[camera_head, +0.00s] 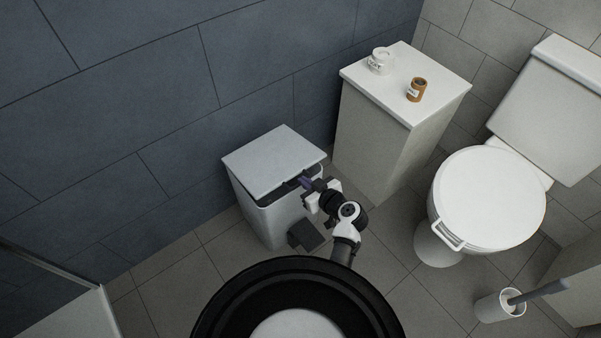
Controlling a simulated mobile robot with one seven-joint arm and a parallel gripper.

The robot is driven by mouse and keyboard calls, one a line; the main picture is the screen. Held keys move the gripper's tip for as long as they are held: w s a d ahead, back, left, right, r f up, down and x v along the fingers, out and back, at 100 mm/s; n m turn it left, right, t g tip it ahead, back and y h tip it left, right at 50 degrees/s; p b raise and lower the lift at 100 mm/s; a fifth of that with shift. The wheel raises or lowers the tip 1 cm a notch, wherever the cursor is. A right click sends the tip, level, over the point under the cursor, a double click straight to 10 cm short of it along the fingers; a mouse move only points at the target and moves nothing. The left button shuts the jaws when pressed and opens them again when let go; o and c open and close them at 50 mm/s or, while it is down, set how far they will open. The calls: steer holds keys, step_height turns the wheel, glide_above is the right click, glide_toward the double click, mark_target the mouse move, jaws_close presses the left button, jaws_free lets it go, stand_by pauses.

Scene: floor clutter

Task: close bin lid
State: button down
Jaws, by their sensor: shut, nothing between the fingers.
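The bin (275,219) is a pale grey box standing on the floor against the blue tiled wall, left of a cabinet. Its flat light grey lid (270,162) lies over the top, with a dark gap under its front edge, so it looks slightly raised. My gripper (304,181) is at the front right edge of the lid, its fingertips shut and empty, close to the gap. I cannot tell whether the fingers touch the lid. My wrist hides part of the bin's front right corner. A dark pedal (305,235) sticks out low at the bin's front.
A white cabinet (378,140) stands right of the bin, bearing a glass jar (380,61) and a brown jar (416,90). A toilet (488,203) and a brush holder (499,306) are further right. The tiled floor (420,300) between my base and the toilet is clear.

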steer(key=f+b, duration=0.3)
steer(key=s+f+b, duration=0.1)
steer(key=f, duration=0.1)
steer(key=shift+d+f+b, duration=0.2)
steer(key=shift+d+b, duration=0.15)
steer(key=shift+d, duration=0.05)
